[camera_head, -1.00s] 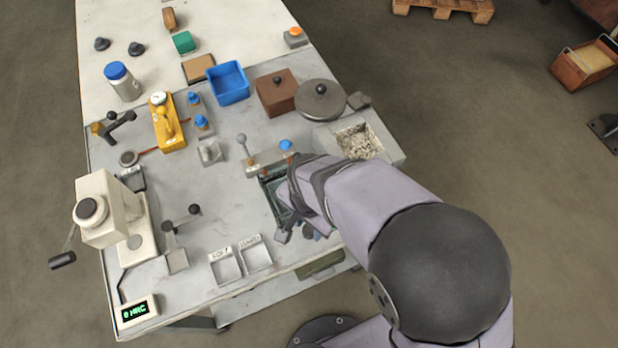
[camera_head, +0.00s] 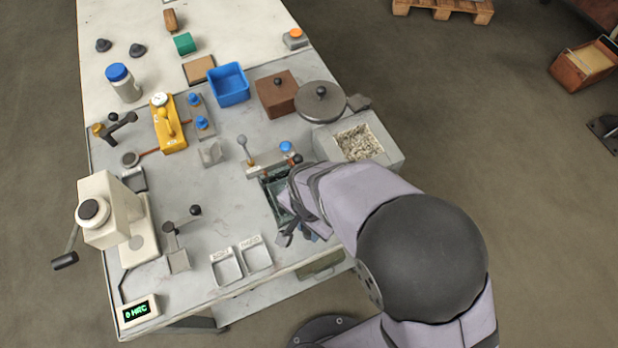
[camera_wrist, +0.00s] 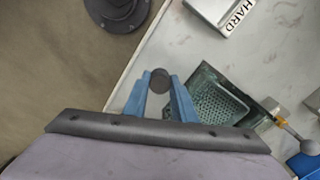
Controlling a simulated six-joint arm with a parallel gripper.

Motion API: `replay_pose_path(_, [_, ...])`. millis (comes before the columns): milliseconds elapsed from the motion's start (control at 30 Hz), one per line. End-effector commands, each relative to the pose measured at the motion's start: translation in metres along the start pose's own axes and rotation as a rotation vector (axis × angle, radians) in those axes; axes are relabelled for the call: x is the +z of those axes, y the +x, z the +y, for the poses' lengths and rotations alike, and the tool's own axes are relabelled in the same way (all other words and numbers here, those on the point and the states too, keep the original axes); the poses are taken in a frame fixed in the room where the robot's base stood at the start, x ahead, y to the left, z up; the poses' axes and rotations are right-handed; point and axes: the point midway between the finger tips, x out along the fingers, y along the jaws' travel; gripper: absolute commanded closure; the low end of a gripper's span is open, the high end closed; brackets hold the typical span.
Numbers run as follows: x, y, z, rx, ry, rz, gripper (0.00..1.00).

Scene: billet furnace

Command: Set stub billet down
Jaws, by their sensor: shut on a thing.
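The stub billet (camera_wrist: 160,79) shows in the wrist view as a dark round end between the tips of my blue gripper fingers (camera_wrist: 160,88). My gripper is shut on it and holds it over the strip of table by the front edge, beside the green-grey tank. In the head view my gripper (camera_head: 311,234) is mostly hidden under my wrist, and the billet cannot be made out. The tank (camera_wrist: 243,81) has a perforated basket (camera_wrist: 218,106) inside. Whether the billet touches anything below is not clear.
Two small open trays, one marked HARD (camera_head: 257,254), lie left of my gripper. A lever (camera_head: 243,148) and a blue knob (camera_head: 286,146) stand behind the tank. A box of pale granules (camera_head: 390,151) is at the right. Bare table lies between tank and trays.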

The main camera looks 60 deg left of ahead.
Motion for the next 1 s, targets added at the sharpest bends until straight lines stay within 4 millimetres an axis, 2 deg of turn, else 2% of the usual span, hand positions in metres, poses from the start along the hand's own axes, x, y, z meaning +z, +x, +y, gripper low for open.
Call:
replay_pose_path(267, [-0.001, -0.025, -0.001, -0.006, 0.0, 0.003, 1.0])
replay_pose_path(700, [-0.001, -0.088, -0.001, -0.004, 0.0, 0.002, 1.0])
replay_pose_path(1000, [-0.002, -0.1, -0.001, 0.0, 0.005, 0.0, 1.0])
